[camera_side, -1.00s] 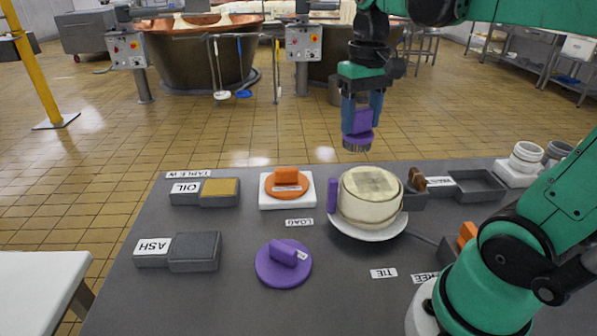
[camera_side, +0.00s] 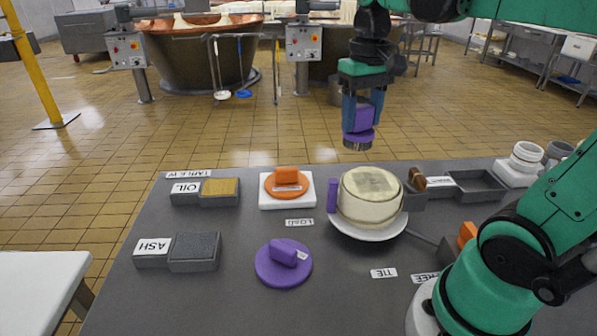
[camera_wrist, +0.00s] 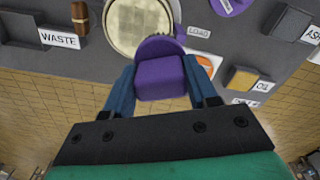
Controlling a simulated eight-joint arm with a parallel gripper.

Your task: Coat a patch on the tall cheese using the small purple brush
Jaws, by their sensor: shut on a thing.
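The tall cheese (camera_side: 369,194) is a pale round wheel with a squarish patch marked on its top. It sits on a white dish (camera_side: 366,232), with a purple handle (camera_side: 332,196) at its left side. My gripper (camera_side: 362,116) is shut on the small purple brush (camera_side: 359,136), bristles down, above and behind the cheese and clear of it. In the wrist view the brush (camera_wrist: 160,78) is between the fingers, and the cheese (camera_wrist: 140,22) lies partly behind it. The bristles are hidden in the wrist view.
The OIL tray (camera_side: 221,187) and ASH tray (camera_side: 195,252) are at the left. An orange-handled disc (camera_side: 286,190) on a white block and a purple-handled disc (camera_side: 283,262) lie left of the cheese. An open tray (camera_side: 480,186) and white jars (camera_side: 525,158) stand right.

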